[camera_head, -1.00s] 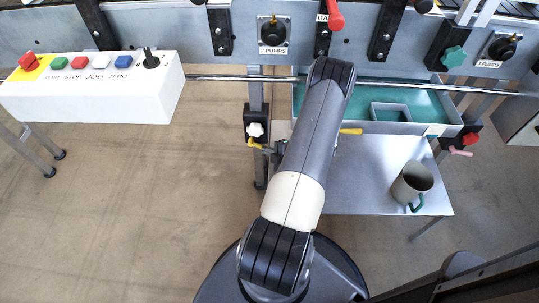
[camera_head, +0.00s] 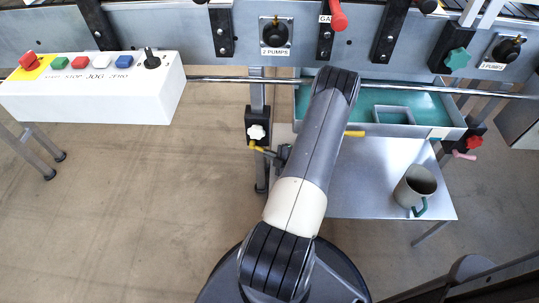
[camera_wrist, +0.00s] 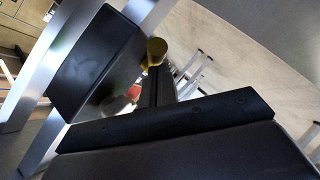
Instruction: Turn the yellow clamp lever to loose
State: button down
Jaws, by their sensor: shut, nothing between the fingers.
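A yellow lever (camera_head: 257,147) sticks out just below the black clamp block with a white star knob (camera_head: 257,132), on the upright post left of my arm. In the wrist view a yellow rounded end (camera_wrist: 157,47) shows just beyond the fingers, beside a black block (camera_wrist: 95,62). My gripper (camera_wrist: 158,85) is shut and empty, its narrow fingers pointing toward that yellow end. I cannot tell whether they touch it. In the head view my arm hides most of the gripper. Another yellow piece (camera_head: 354,134) shows right of my arm.
A steel rail (camera_head: 220,79) runs across in front of the machine. A white button box (camera_head: 95,88) stands at left. At right are a teal-lined tray (camera_head: 450,132), a grey table (camera_head: 360,190) and a mug (camera_head: 414,187). Open floor lies at lower left.

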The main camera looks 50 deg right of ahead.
jog(key=shift+f, duration=0.2)
jog(key=shift+w+a+f+b, duration=0.1)
jog(key=shift+w+f+b, duration=0.1)
jog(key=shift+f+b, duration=0.75)
jog(key=shift+w+a+f+b, duration=0.1)
jog(key=shift+w+f+b, duration=0.05)
jog(key=shift+f+b, duration=0.75)
jog(key=shift+a+r, duration=0.1)
jog(key=shift+r, duration=0.05)
jog(key=shift+r+p, duration=0.4)
jog(key=shift+r, duration=0.45)
